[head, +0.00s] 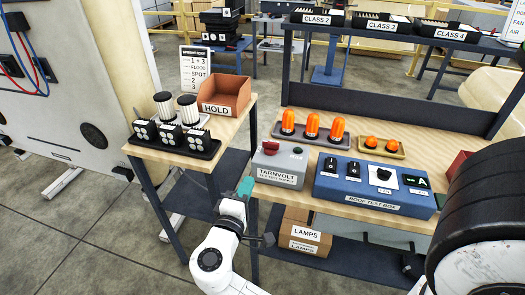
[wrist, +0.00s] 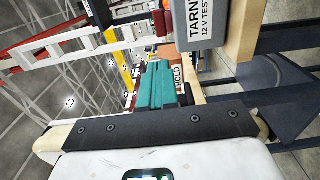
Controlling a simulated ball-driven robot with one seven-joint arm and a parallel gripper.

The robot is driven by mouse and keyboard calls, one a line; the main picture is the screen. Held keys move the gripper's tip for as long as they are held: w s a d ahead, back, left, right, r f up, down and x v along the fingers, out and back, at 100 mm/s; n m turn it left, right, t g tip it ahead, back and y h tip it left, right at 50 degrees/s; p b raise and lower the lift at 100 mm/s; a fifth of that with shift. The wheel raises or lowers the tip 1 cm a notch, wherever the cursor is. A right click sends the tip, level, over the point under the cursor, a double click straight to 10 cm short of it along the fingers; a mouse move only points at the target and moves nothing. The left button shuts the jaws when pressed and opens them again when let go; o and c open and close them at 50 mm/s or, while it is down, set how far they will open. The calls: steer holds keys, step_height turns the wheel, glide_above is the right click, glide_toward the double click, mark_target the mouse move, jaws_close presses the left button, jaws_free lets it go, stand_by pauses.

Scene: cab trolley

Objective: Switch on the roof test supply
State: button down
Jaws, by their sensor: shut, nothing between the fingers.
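The grey Tarnvolt test supply box (head: 280,172) sits at the left front of the workbench, with a red knob (head: 271,148) and a small dark part (head: 297,152) on its top. The box also shows at the top of the wrist view (wrist: 207,18), its label reading 12 V test. My gripper (head: 245,187) has teal fingers, shut and empty, just left of and in front of the box's lower left side. The fingers also show in the wrist view (wrist: 158,85). I cannot tell the switch's position.
The blue roof test box (head: 370,205) stands right of the supply. Orange beacons (head: 312,126) stand behind on a tray. A side table with a HOLD bin (head: 222,105) and lamps (head: 172,138) is at left. A large black wheel-like shape (head: 485,220) blocks the right front.

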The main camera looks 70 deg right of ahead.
mark_target(265, 145)
steer(key=d+p, duration=0.1)
steer(key=d, duration=0.3)
steer(key=d+p, duration=0.1)
steer(key=d, duration=0.3)
steer(key=w+d+p, duration=0.1)
steer(key=d, duration=0.4)
steer(key=shift+r, duration=0.1)
steer(key=shift+d+p, duration=0.35)
steer(key=shift+d, duration=0.2)
